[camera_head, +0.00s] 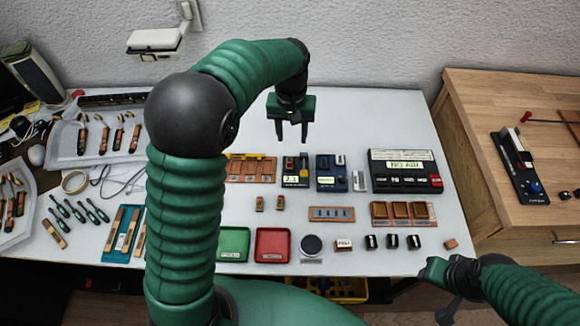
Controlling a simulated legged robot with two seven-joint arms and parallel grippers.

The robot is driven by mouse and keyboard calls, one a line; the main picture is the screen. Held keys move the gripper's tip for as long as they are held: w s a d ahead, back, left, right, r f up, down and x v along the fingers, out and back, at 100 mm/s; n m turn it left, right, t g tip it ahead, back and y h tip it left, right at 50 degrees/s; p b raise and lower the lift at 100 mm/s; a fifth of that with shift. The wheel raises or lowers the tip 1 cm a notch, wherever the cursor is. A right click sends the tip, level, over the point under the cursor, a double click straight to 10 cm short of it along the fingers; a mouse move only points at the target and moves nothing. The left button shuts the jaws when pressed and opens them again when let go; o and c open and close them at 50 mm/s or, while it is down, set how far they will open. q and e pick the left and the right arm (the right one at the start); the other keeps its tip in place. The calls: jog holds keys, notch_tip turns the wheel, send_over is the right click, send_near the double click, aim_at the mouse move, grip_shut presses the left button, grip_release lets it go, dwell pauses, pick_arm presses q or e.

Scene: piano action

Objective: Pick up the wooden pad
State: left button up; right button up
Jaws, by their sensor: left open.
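Several small wooden pieces are in view, and I cannot tell for sure which is the wooden pad. A small plain wooden block (450,243) lies alone near the table's right front corner. Two small wooden pieces (259,203) and (280,202) stand mid-table. A wooden holder (403,214) with several wooden pads sits at the right. My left gripper (292,138) is open and empty, pointing down above the back middle of the table, apart from all of these. My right gripper (436,270) is low at the table's right front edge, near the plain block; its fingers are not clear.
A green tray (233,244) and a red tray (272,245) lie at the front. Dark labelled boxes (295,171) and a larger black case (405,171) stand behind. Tools crowd the left side. A wooden cabinet (470,110) is at the right. The back of the table is clear.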

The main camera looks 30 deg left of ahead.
pick_arm(q)
jog(key=w+a+n, duration=0.1)
jog(key=w+a, duration=0.1)
jog(key=w, duration=0.1)
jog(key=b, duration=0.2)
send_over(290, 160)
jog(key=shift+g, duration=0.3)
notch_tip(290, 160, down, 10)
jog(key=shift+d, duration=0.1)
jog(key=f, duration=0.3)
jog(key=f+b, duration=0.1)
jog(key=f, duration=0.2)
jog(key=shift+w+a+f, duration=0.1)
jog(key=shift+a+f, duration=0.05)
jog(key=shift+a, duration=0.05)
jog(key=c, duration=0.4)
grip_shut()
